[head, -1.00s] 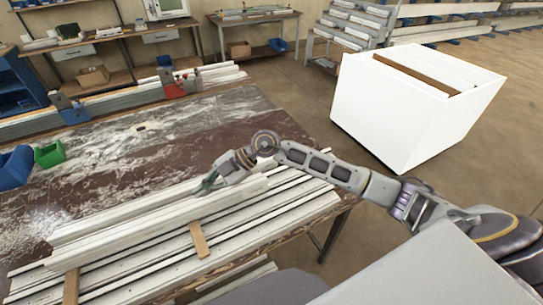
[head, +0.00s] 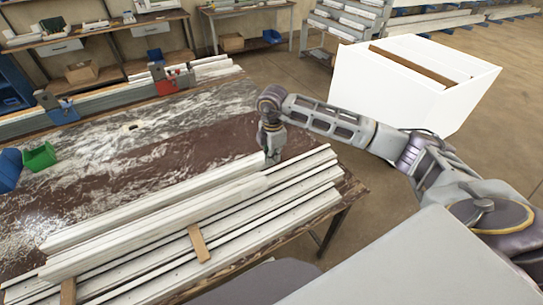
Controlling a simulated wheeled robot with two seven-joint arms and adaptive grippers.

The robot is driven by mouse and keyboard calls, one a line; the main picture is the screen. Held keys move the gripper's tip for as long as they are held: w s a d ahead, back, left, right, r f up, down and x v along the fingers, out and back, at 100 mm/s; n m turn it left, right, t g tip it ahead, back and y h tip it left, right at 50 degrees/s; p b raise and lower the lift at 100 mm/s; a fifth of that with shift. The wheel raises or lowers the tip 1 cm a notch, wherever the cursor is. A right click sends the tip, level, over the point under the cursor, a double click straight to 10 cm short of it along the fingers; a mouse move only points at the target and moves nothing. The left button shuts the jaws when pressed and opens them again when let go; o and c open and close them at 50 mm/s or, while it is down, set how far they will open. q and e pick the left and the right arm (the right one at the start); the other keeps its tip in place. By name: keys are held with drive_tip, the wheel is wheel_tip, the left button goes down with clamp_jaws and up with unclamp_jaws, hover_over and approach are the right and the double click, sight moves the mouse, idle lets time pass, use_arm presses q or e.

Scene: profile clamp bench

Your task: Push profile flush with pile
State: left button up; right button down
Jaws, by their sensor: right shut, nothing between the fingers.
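A pile of long white profiles (head: 225,228) lies on the near part of the bench, running from lower left to upper right. One white profile (head: 150,208) lies along the far side of the pile, its right end stopping short of the right ends of the others. My right gripper (head: 272,160) points down at that right end, shut and empty. Whether it touches the profile I cannot tell. The fingertips are partly hidden by the pile. My left gripper is not in view.
Wooden spacers (head: 199,243) sit under and across the pile. Red (head: 174,83) and blue (head: 59,108) clamps stand at the back of the dusty bench (head: 200,132). A green bin (head: 39,156) is at the left. A white box (head: 400,95) stands on the floor at right.

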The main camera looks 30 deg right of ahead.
sight(223, 191)
drive_tip(key=shift+s+f, duration=0.1)
drive_tip(key=shift+f, duration=0.1)
idle(0.6)
drive_tip(key=shift+f+b, duration=2.1)
drive_tip(key=shift+f, duration=1.3)
drive_tip(key=shift+a+r, duration=0.15)
drive_tip(key=shift+a, duration=1.2)
drive_tip(key=shift+s+a+p, duration=0.1)
drive_tip(key=shift+a+p, duration=0.25)
drive_tip(key=shift+a, duration=2.9)
drive_tip(key=shift+s+a, duration=0.15)
drive_tip(key=shift+a, duration=4.8)
